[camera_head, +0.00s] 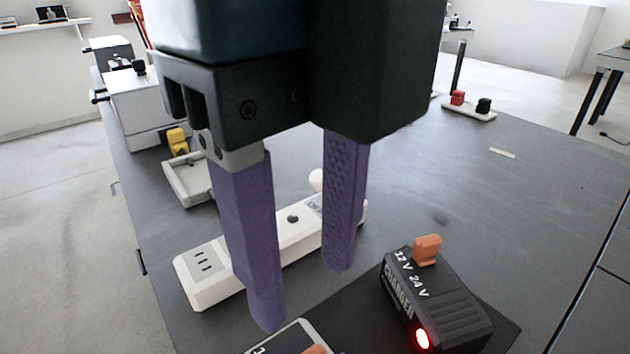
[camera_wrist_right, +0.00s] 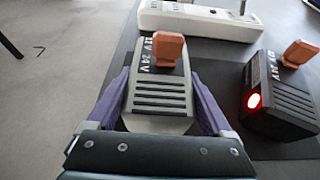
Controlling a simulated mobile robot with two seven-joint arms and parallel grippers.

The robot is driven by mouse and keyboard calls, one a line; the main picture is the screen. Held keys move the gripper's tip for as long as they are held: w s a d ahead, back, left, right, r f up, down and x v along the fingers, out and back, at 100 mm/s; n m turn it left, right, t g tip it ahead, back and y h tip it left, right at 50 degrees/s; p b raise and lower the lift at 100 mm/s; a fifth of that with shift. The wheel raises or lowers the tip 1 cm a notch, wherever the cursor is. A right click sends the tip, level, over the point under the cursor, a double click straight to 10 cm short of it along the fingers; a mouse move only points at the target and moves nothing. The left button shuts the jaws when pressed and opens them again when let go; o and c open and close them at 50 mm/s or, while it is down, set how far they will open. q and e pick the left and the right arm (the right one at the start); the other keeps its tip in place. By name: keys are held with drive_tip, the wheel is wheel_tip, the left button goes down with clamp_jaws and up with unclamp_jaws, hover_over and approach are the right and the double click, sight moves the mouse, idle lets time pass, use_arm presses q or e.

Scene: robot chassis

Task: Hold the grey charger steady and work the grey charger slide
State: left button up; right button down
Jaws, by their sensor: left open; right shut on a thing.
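The grey charger (camera_wrist_right: 160,100) has a ribbed top, "12 V 24 V" lettering and an orange slide (camera_wrist_right: 169,50). My right gripper (camera_wrist_right: 158,90) is shut on its sides with purple fingers in the right wrist view. In the head view only a corner of the grey charger (camera_head: 283,340) shows at the bottom edge, with a bit of the orange slide. My left gripper (camera_head: 302,297) is open and empty, its two purple fingers pointing down above and behind that charger. Its slide is mostly cut off there.
A black charger (camera_head: 442,303) with a lit red lamp and its own orange slide stands close on the right. A white power strip (camera_head: 205,285) lies behind the left fingers. A tray (camera_head: 190,182) with a yellow part is back left. The tabletop at right is mostly clear.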

sight(308, 352)
idle(0.4)
use_arm(q)
drive_tip(key=shift+o, duration=1.2)
drive_tip(key=shift+r+m, duration=0.3)
drive_tip(key=shift+r, duration=0.1)
drive_tip(key=shift+o, duration=0.2)
drive_tip(key=shift+r+m, duration=0.45)
drive_tip(key=shift+m, duration=0.05)
wheel_tip(308, 352, down, 12)
drive_tip(key=shift+r, duration=0.1)
drive_tip(key=shift+c, duration=0.2)
clamp_jaws()
